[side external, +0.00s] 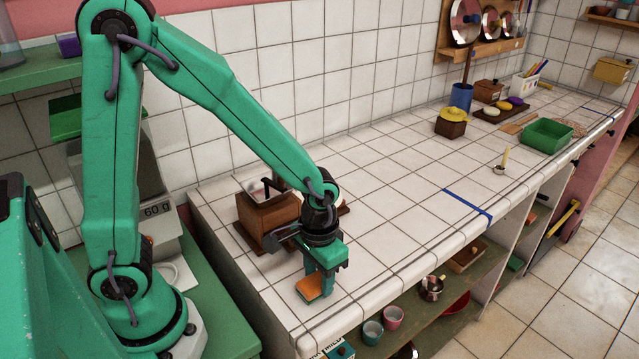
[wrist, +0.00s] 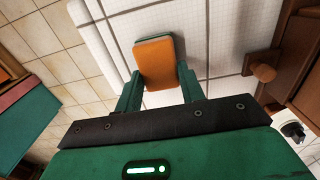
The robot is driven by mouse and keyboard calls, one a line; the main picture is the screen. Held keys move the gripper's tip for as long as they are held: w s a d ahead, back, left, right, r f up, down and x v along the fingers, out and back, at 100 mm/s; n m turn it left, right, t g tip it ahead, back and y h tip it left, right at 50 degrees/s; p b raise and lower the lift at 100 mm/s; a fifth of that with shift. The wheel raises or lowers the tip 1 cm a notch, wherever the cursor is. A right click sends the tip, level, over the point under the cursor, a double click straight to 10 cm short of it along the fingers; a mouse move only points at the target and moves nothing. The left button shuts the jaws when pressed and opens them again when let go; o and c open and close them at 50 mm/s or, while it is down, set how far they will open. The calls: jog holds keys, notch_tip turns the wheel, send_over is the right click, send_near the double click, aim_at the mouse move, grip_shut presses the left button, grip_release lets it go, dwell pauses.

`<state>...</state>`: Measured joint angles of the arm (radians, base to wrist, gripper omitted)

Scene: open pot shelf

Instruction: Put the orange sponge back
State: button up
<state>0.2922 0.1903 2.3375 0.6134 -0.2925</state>
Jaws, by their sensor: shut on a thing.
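The orange sponge (side external: 309,289) is a small flat block with an orange face near the front left edge of the white tiled counter (side external: 385,215). My gripper (side external: 322,278) points down over the counter and is shut on the sponge. In the wrist view the sponge (wrist: 154,56) sits between the two green fingers, reaching past their tips, with a dark green layer showing along its edge. My gripper (wrist: 158,82) holds it by its sides. I cannot tell whether the sponge touches the tiles or hangs just above them.
A brown wooden box with a knob (side external: 268,218) stands close behind my gripper. A blue tape line (side external: 468,202) crosses the counter. Further right are a candle (side external: 503,160) and a green tray (side external: 547,136). The middle counter is clear. Cups (side external: 372,332) stand on the shelf below.

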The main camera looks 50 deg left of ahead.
aim_at(317, 279)
jog(key=shift+f, duration=0.1)
jog(key=o, duration=1)
jog(key=shift+o, duration=0.2)
notch_tip(317, 279, up, 12)
dwell(0.3)
jog(key=shift+a+r, duration=0.1)
jog(key=shift+r, duration=0.15)
